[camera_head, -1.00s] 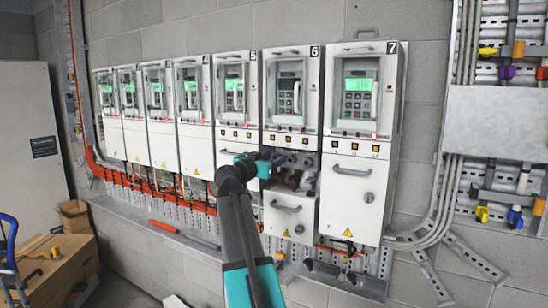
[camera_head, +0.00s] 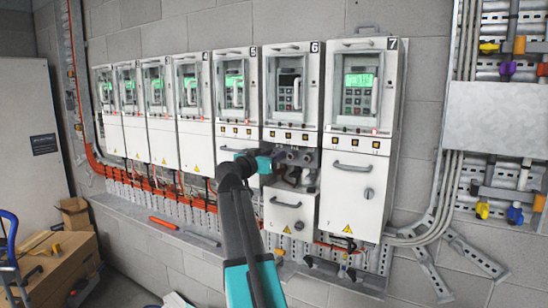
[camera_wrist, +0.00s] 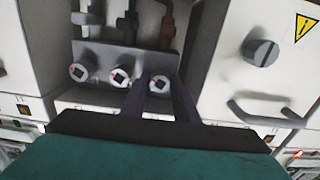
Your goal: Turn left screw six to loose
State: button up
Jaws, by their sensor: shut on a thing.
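Unit six (camera_head: 291,95) is the cabinet marked 6, second from the right. Its lower cover (camera_head: 288,212) sits low, and a grey terminal block with pipes shows above it. In the wrist view, which looks upside down, the block (camera_wrist: 100,55) carries three round pale screws with dark square centres: one at the picture's left (camera_wrist: 77,72), a middle one (camera_wrist: 119,77) and one at the right (camera_wrist: 159,83). My gripper (camera_wrist: 159,92) has its dark fingers on either side of the right-hand one, shut on it. In the head view my gripper (camera_head: 279,154) reaches the block; its fingertips are hard to see.
Unit seven (camera_head: 358,140) stands close on the right with a closed lower door, handle and knob. Unit five (camera_head: 236,100) is close on the left. A cable tray (camera_head: 345,278) runs below. A knob (camera_wrist: 261,52) shows in the wrist view.

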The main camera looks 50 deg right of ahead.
jog(key=shift+f+n, duration=0.1)
jog(key=shift+n, duration=0.2)
jog(key=n+b, duration=0.2)
jog(key=n, duration=0.2)
jog(key=shift+n, duration=0.4)
jog(key=n, duration=0.5)
jog(key=n+p, duration=0.4)
jog(key=n, duration=0.7)
jog(key=o, duration=1)
jog(key=shift+c, duration=0.2)
